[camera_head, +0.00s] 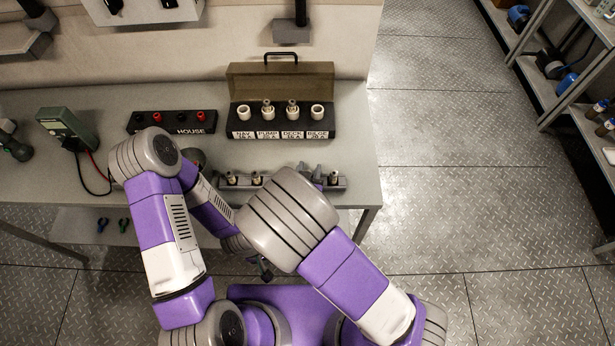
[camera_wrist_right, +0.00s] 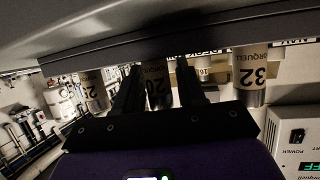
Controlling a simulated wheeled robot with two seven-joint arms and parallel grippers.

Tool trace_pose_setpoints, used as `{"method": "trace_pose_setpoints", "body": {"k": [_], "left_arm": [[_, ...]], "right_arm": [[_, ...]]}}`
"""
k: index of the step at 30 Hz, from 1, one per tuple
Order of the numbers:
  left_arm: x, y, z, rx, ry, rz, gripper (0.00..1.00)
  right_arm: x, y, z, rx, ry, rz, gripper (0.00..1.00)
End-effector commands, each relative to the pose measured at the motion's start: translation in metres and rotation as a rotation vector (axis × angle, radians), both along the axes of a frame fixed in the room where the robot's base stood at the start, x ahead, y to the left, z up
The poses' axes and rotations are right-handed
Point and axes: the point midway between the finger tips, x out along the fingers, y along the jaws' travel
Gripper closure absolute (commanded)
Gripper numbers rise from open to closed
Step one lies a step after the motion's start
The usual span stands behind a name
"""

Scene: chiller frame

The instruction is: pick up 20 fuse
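In the right wrist view, the fuse marked 20 (camera_wrist_right: 156,88) is a pale cylinder with dark numerals, standing between the two dark fingers of my right gripper (camera_wrist_right: 160,95). The fingers are apart, with a gap showing beside the fuse, and no firm grip shows. In the head view my right gripper (camera_head: 313,170) shows only partly at the right part of the grey fuse rack (camera_head: 275,183), behind my right arm's big joint. The 20 fuse cannot be made out there. My left gripper (camera_head: 265,270) hangs low in front of the bench, small and dark; its fingers are unclear.
A fuse marked 32 (camera_wrist_right: 250,75) and another fuse (camera_wrist_right: 92,90) flank the fingers. Behind the rack is an open fuse box (camera_head: 284,125) with several white holders. A black HOUSE block (camera_head: 172,122) and a green meter (camera_head: 68,128) stand left. The bench's right end is clear.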

Motion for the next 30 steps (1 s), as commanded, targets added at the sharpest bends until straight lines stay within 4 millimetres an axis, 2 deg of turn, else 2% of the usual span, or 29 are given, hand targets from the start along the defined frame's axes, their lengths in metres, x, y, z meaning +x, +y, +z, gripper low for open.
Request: {"method": "trace_pose_setpoints", "body": {"k": [1,7,14,17,30], "left_arm": [[0.0,0.0,0.0,0.0,0.0,0.0,0.25],[0.0,0.0,0.0,0.0,0.0,0.0,0.25],[0.0,0.0,0.0,0.0,0.0,0.0,0.25],[0.0,0.0,0.003,0.0,0.0,0.0,0.25],[0.0,0.0,0.032,0.0,0.0,0.0,0.25]], "right_arm": [[0.0,0.0,0.0,0.0,0.0,0.0,0.69],[0.0,0.0,0.0,0.0,0.0,0.0,0.99],[0.0,0.0,0.001,0.0,0.0,0.001,1.0],[0.0,0.001,0.008,0.002,-0.001,0.0,1.0],[0.0,0.0,0.089,0.003,-0.002,0.001,1.0]]}}
